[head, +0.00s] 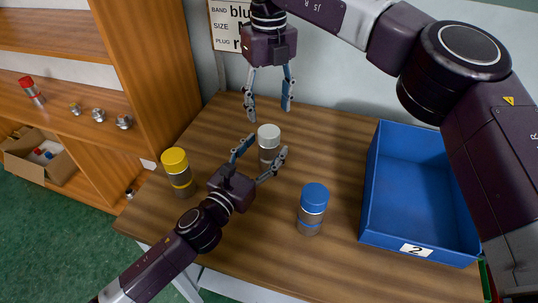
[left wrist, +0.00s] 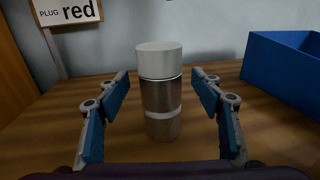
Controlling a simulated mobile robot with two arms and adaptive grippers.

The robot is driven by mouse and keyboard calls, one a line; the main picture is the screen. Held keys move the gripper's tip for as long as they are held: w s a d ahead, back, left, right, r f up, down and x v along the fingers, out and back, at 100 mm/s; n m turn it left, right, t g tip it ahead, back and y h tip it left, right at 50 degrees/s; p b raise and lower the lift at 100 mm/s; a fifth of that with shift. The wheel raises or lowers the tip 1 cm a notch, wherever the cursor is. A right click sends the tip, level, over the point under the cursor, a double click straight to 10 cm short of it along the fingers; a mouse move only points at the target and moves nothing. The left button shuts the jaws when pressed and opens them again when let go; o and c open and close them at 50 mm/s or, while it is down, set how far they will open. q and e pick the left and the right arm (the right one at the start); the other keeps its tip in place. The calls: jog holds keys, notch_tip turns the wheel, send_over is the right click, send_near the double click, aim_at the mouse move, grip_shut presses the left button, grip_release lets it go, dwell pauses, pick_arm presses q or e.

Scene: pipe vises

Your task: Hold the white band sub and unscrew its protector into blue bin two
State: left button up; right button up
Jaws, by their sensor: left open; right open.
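The white band sub (head: 267,155) stands upright on the wooden table, a metal cylinder with a white band and a white protector (head: 268,132) on top. In the left wrist view the sub (left wrist: 161,97) stands centred between the finger pads, its white protector (left wrist: 159,60) above them. My left gripper (head: 258,160) is open around the lower sub, with gaps on both sides. My right gripper (head: 269,108) is open and points down above and behind the protector, apart from it. Blue bin two (head: 415,252), labelled 2, stands at the right of the table and looks empty.
A yellow-capped sub (head: 177,172) stands left and a blue-capped sub (head: 312,208) stands front right on the table (head: 345,270). A sign (head: 226,25) hangs behind. A shelf (head: 60,110) at left holds a red-capped sub (head: 32,91) and small metal parts. A cardboard box (head: 28,158) sits lower.

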pick_arm(q)
jog(key=shift+x, duration=1.05)
grip_shut()
